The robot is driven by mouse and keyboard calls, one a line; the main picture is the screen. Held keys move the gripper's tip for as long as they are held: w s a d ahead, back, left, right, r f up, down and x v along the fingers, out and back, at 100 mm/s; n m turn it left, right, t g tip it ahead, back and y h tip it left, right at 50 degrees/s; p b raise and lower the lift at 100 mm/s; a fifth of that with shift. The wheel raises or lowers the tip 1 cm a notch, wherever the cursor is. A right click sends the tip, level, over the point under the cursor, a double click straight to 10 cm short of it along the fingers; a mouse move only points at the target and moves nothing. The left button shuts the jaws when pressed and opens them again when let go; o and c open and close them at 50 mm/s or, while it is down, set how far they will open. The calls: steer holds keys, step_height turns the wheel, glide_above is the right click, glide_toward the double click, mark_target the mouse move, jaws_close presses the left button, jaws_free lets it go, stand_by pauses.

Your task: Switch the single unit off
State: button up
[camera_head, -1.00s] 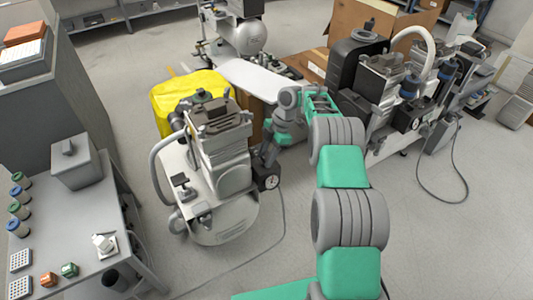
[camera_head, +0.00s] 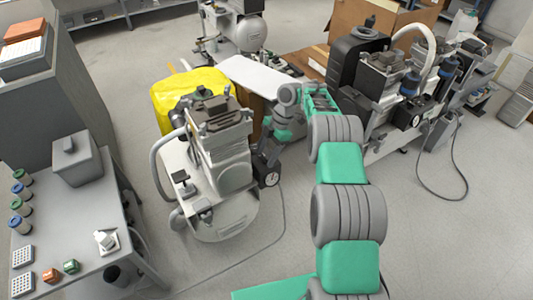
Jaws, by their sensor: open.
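The single unit is a compressor (camera_head: 222,172) with one grey ribbed motor head on a light grey tank (camera_head: 228,220), left of centre. A round black-and-white gauge (camera_head: 271,179) sits on its right side. My gripper (camera_head: 265,160) reaches down at the right side of the motor head, just above the gauge. It is small and dark in this view, and its fingertips are partly lost against the unit's dark parts. I see nothing held in it. I cannot tell whether it touches the unit. No switch can be made out clearly.
A larger compressor (camera_head: 385,85) stands at the back right, and another (camera_head: 240,35) at the back. A grey table (camera_head: 85,235) with small parts is at left. A cable crosses the floor; the front floor is clear.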

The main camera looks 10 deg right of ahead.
steer(key=s+p+v, duration=0.1)
steer(key=p+v, duration=0.6)
steer(key=shift+w+d+r, duration=0.2)
steer(key=shift+w+r, duration=0.2)
steer(key=shift+w, duration=0.15)
